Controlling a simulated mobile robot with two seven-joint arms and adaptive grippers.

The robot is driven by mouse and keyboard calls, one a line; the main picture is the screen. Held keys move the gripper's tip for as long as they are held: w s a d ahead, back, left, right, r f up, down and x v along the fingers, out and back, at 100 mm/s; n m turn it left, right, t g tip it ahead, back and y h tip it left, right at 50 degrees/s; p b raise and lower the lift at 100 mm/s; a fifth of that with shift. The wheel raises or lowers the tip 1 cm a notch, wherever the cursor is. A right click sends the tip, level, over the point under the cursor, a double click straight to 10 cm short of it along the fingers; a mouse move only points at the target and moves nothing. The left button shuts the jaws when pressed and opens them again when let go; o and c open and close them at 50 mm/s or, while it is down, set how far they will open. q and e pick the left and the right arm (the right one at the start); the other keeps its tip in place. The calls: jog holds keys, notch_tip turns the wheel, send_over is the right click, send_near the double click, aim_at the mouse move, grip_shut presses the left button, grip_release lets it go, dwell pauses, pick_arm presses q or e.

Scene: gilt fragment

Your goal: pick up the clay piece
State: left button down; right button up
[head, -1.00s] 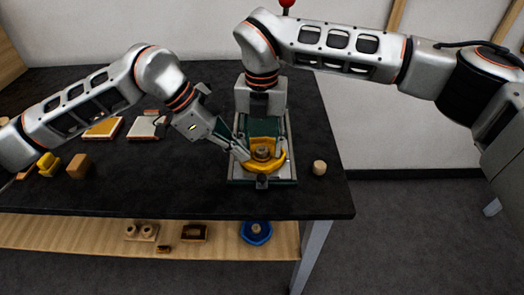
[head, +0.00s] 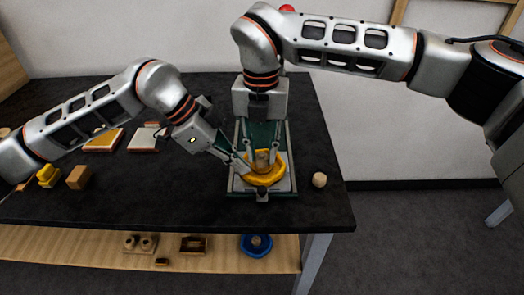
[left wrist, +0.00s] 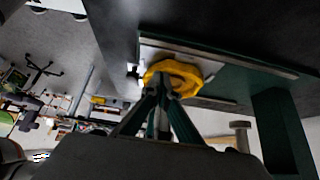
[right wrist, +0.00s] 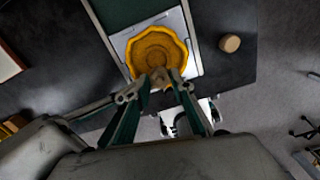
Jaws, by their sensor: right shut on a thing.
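A small brown clay piece (head: 262,157) is between the fingertips of my right gripper (head: 263,161), over the yellow scalloped dish (head: 268,181). In the right wrist view the fingers of my right gripper (right wrist: 163,82) close in on the brown piece (right wrist: 158,74) at the near rim of the dish (right wrist: 157,48). I cannot tell whether the piece still touches the dish. My left gripper (head: 246,164) has its fingertips at the left rim of the dish. In the left wrist view its fingers (left wrist: 163,88) meet the dish's edge (left wrist: 178,70); their gap is unclear.
The dish sits on a pale plate in a green-framed stand (head: 235,187) on the black table (head: 120,200). A tan round block (head: 319,180) stands to its right. Yellow and tan blocks (head: 78,177) and framed tiles lie at left. A lower shelf (head: 60,240) holds several items.

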pick_arm(q)
jog(key=shift+a+f, duration=0.1)
jog(key=shift+f, duration=0.25)
pick_arm(e)
jog(key=s, duration=1.6)
jog(key=shift+s, duration=0.15)
pick_arm(q)
jog(key=shift+r, duration=0.15)
pick_arm(e)
jog(key=shift+f, duration=0.1)
pick_arm(q)
jog(key=shift+r, duration=0.6)
notch_tip(320, 180, up, 5)
jog(key=shift+r, duration=0.1)
jog(key=v, duration=1.1)
jog(key=shift+a+r, duration=0.2)
jog(key=shift+r, duration=0.15)
